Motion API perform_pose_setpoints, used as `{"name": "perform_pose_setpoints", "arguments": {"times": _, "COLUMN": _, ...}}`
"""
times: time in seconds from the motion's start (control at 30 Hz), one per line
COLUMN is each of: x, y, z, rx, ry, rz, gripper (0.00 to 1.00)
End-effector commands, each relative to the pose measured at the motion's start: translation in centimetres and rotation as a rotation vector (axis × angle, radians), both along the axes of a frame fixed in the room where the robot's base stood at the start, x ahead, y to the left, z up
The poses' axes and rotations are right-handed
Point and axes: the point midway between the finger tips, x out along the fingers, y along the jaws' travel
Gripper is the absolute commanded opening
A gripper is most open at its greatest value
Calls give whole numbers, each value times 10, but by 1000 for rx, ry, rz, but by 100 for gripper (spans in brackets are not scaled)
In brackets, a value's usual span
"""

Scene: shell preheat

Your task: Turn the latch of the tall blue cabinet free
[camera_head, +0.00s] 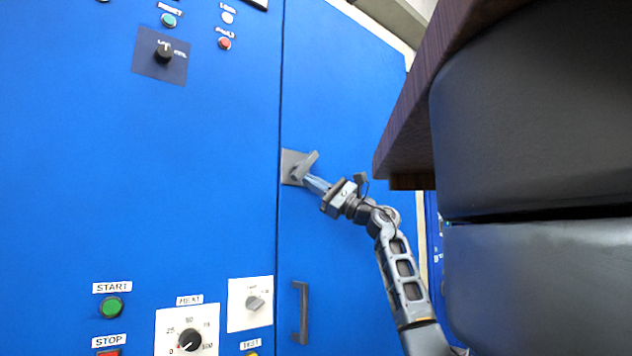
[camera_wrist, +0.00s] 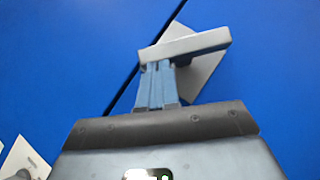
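The tall blue cabinet (camera_head: 345,95) fills much of the head view. Its latch (camera_head: 305,165) is a grey bar handle on a square grey plate beside the door seam. The bar is tilted, its upper end to the right. In the wrist view the latch bar (camera_wrist: 185,47) runs slanted across the plate (camera_wrist: 200,75). My gripper (camera_head: 308,180) is at the lower left end of the bar; its blue-grey fingers (camera_wrist: 158,68) are close together, with their tips at the bar's underside. They look shut with nothing between them. Whether they press on the bar is unclear.
A grey door pull (camera_head: 300,313) is below the latch. Left of the seam are a dial (camera_head: 190,340), a green start button (camera_head: 111,307) and a rotary switch (camera_head: 254,303). A wooden slab edge (camera_head: 405,150) and dark bulky shapes block the right side.

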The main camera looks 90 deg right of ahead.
Motion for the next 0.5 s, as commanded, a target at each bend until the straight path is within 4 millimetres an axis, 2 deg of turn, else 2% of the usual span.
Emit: {"name": "perform_pose_setpoints", "arguments": {"times": 0.5, "x": 20, "y": 17, "z": 13, "rx": 337, "ry": -331, "rz": 3, "gripper": 0}}
